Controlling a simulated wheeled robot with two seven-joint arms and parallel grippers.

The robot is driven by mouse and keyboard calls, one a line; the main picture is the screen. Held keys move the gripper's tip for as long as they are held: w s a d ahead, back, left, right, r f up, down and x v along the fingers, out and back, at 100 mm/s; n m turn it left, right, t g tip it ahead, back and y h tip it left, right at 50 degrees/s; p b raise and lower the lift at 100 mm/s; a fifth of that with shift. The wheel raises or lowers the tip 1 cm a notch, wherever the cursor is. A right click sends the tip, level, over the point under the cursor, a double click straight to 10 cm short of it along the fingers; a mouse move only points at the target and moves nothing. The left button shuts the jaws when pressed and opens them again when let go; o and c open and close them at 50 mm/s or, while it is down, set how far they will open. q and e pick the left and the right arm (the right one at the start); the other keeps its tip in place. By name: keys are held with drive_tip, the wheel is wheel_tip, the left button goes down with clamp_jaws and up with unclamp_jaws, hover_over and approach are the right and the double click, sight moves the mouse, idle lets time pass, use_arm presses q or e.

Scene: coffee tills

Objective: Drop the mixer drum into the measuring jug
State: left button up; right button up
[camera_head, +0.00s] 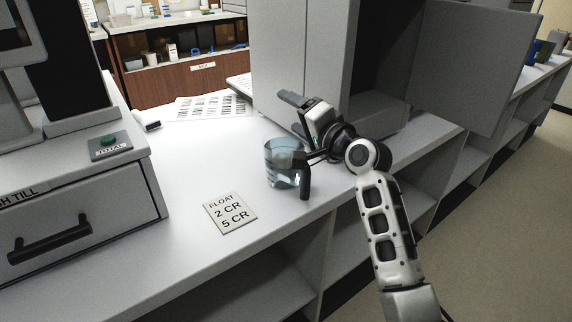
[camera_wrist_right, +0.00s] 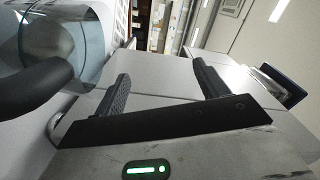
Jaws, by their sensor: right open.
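The measuring jug (camera_head: 270,176) is a see-through bluish vessel with a dark handle, upright on the white counter; it also shows at the upper left of the right wrist view (camera_wrist_right: 92,45). A greyish rounded thing (camera_wrist_right: 47,36) shows through its wall, which looks like the mixer drum inside the jug, though the glass blurs its shape. My right gripper (camera_head: 290,112) is open just behind and above the jug, with nothing between its fingers (camera_wrist_right: 165,86) in the right wrist view. My left gripper is not in view.
A till with a drawer (camera_head: 90,215) stands at the left. A float card (camera_head: 230,212) lies in front of the jug. A large grey cabinet (camera_head: 285,50) with an open door (camera_head: 475,65) stands behind my right gripper. The counter's front edge is close to the jug.

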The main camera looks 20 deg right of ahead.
drive_tip(key=v, duration=1.5)
drive_tip(key=shift+s, duration=0.25)
drive_tip(key=shift+d, duration=0.15)
drive_tip(key=s+a+f+n+g+h+p, duration=0.1)
drive_tip(key=s+a+f+n+g, duration=0.15)
drive_tip(key=f, duration=0.55)
drive_tip(key=s+a+f+n+g+h+p, duration=0.1)
drive_tip(key=s+a+f+n+p, duration=0.2)
drive_tip(key=f, duration=0.5)
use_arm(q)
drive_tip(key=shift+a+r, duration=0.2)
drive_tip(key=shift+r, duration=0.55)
use_arm(e)
drive_tip(key=s+a+f+n+g, duration=0.1)
drive_tip(key=s+a+f+n, duration=0.1)
drive_tip(key=s+f+n, duration=0.1)
drive_tip(key=s+a+f+n+g, duration=0.1)
drive_tip(key=s+a+f+n, duration=0.1)
drive_tip(key=s+f, duration=0.3)
drive_tip(key=s+n, duration=0.1)
drive_tip(key=s, duration=0.2)
drive_tip(key=shift+s+a+f+g+h, duration=0.2)
drive_tip(key=shift+s+a+g+h, duration=0.1)
drive_tip(key=shift+a+g, duration=0.1)
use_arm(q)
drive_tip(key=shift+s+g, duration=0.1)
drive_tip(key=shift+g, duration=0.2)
